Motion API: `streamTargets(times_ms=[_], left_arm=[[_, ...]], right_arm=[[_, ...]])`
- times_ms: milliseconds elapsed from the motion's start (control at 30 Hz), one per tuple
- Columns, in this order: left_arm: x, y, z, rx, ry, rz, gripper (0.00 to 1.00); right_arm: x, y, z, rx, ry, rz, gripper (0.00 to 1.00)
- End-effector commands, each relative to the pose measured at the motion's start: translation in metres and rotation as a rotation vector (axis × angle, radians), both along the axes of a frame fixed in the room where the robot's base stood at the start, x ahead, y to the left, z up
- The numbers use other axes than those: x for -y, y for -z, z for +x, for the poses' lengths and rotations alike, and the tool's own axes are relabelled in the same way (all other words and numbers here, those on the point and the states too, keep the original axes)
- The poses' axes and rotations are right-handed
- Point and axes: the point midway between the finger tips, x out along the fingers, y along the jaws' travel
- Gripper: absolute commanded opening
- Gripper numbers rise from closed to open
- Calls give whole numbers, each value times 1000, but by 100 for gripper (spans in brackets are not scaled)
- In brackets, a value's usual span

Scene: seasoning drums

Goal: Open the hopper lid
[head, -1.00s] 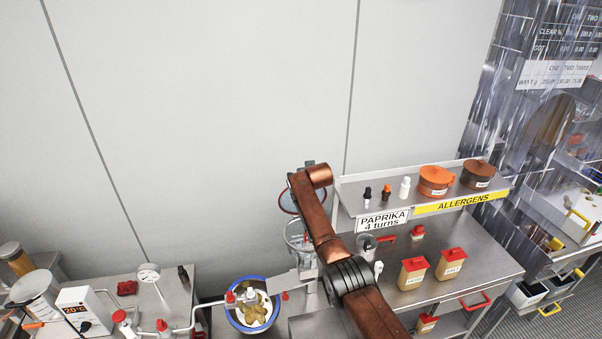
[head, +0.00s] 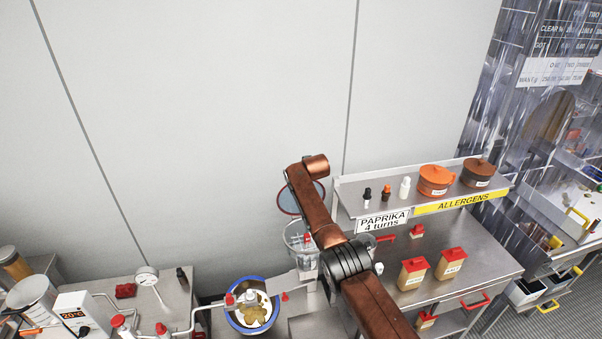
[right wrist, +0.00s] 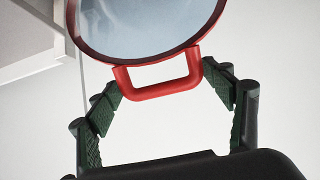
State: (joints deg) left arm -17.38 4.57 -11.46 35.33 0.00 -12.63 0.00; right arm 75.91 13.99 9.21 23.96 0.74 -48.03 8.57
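The hopper (head: 296,239) is a clear round container beside the shelf unit, partly hidden behind my right arm. Its round lid (head: 287,201), with a red rim and greyish face, stands raised above the hopper, partly behind the arm. The lid (right wrist: 145,22) fills the top of the right wrist view, with its red handle (right wrist: 157,90) toward me. My right gripper (right wrist: 163,80) is open, its dark green fingers spread on either side of the handle. I cannot tell whether a fingertip touches it. The head view hides this gripper behind the arm. My left gripper is not in view.
A shelf (head: 354,190) right of the arm holds small bottles and two lidded pots. Red-lidded boxes (head: 412,273) stand on the table below. A blue-rimmed bowl (head: 234,318) sits left of the arm. The wall behind is clear.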

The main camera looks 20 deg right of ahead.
Motion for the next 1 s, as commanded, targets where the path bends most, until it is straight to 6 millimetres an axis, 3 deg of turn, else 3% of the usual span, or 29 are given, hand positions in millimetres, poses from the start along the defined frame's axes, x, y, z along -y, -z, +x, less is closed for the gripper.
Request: streamTargets(times_ms=[467, 1000], left_arm=[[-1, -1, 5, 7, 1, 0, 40], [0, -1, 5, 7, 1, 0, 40]], right_arm=[[-4, -9, -6, 7, -4, 0, 75], [-5, -49, -58, 6, 0, 1, 75]])
